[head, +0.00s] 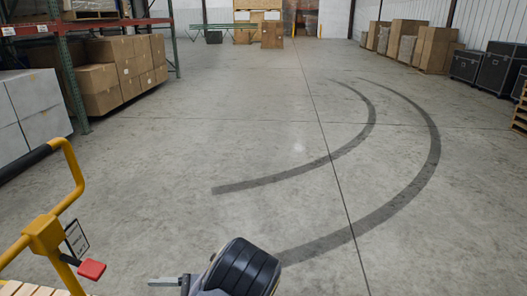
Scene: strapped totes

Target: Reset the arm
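A grey and black arm link of mine shows at the bottom centre of the head view. A slim grey gripper part (165,282) points left from it, low in the picture. I take it for my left gripper, but the side is not certain. Only its end shows, so I cannot tell whether it is open or shut. I see nothing held in it. My other gripper is out of view. No strapped tote can be made out clearly.
A yellow handle frame (46,236) with a black grip and red lever stands close at the left. Cardboard boxes (122,68) sit on a rack at the left. Black cases (498,72) stand at the right. The concrete floor (260,140) ahead is clear, with dark curved tyre marks.

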